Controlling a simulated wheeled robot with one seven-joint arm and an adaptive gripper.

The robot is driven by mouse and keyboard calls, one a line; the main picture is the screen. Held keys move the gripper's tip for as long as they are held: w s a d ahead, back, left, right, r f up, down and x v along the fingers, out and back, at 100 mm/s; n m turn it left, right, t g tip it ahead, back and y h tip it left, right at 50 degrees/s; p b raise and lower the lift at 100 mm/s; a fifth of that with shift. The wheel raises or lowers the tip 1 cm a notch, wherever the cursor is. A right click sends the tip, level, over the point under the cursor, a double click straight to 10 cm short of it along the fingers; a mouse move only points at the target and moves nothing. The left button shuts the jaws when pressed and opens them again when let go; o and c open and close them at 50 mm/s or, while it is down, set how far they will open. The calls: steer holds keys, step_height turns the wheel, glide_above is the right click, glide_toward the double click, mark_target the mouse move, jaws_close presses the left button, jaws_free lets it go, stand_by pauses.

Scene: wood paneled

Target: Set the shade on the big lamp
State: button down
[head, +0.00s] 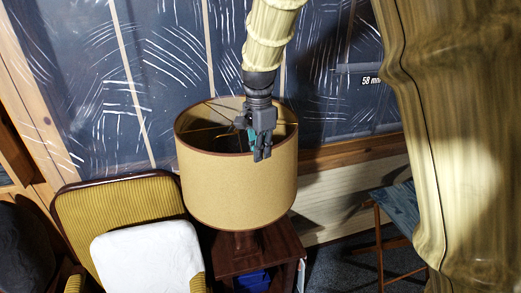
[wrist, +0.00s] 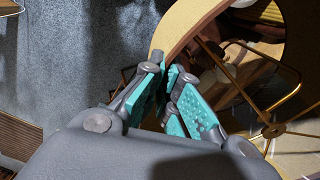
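The lampshade (head: 235,185) is a tan drum with dark brown trim and an open top, in the middle of the head view. It appears upright above a dark wooden side table (head: 240,262). My gripper (head: 262,153) is at the shade's near top rim. In the wrist view, its teal-padded fingers (wrist: 167,85) are close together with the rim between them, apparently shut on it. The shade's brass spokes (wrist: 272,130) show at right.
A mustard corduroy chair (head: 120,205) with a white cushion (head: 150,260) stands close left of the shade. A dark folding seat (head: 398,207) is at right. A dark, scratched window wall (head: 160,80) is behind. Blue items (head: 252,281) sit inside the side table.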

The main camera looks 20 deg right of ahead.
steer(key=shift+f, duration=0.6)
steer(key=c, duration=1.6)
jaws_free()
steer(key=shift+c, duration=0.2)
steer(key=shift+r, duration=0.15)
step_height(320, 180, up, 13)
steer(key=b, duration=0.4)
steer(key=shift+w, duration=0.15)
steer(key=shift+a, duration=0.1)
